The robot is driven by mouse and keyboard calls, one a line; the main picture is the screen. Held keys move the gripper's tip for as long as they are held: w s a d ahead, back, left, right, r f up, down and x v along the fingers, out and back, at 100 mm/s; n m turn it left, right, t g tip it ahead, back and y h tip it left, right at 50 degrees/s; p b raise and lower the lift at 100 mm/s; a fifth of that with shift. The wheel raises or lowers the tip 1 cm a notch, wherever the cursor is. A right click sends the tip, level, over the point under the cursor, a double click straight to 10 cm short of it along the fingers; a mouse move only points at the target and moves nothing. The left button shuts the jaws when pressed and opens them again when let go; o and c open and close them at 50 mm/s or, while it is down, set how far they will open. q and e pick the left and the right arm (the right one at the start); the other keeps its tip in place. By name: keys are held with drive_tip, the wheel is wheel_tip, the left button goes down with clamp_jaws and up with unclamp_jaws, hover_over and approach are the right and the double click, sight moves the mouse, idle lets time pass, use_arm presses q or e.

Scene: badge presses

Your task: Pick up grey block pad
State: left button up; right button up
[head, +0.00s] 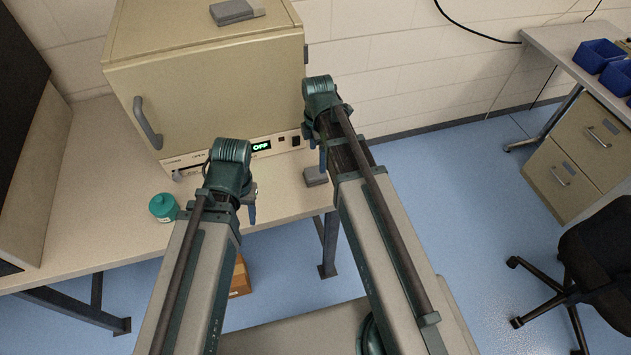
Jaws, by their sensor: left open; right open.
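A small grey block pad (315,177) lies on the beige bench, near its front right edge and below the oven's right side. Another grey flat block (232,11) lies on top of the oven. My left gripper (252,208) is open, mostly hidden behind its own arm, in front of the oven and left of the small pad. My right gripper (323,157) is open, largely hidden by its arm, and appears just above the small pad in the picture. I cannot tell its exact height or whether it touches the pad. Neither gripper shows anything held.
A beige oven (205,75) with a lit "OFF" display fills the back of the bench (90,215). A teal jar (163,207) stands at its front left. A cardboard box (240,277) is below. A desk with blue bins (597,55) and a black chair (600,245) are right.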

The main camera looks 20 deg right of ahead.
sight(316, 171)
drive_tip(key=shift+s+a+f+b, duration=0.1)
drive_tip(key=shift+a+f+b, duration=0.05)
drive_tip(key=shift+f+b, duration=1.85)
drive_tip(key=shift+s+a+f+b, duration=0.1)
drive_tip(key=shift+a+f+b, duration=0.05)
drive_tip(key=shift+f+b, duration=1.8)
use_arm(q)
wheel_tip(316, 171, down, 8)
drive_tip(key=shift+f+p, duration=0.1)
drive_tip(key=shift+p, duration=0.3)
use_arm(e)
drive_tip(key=shift+f, duration=0.2)
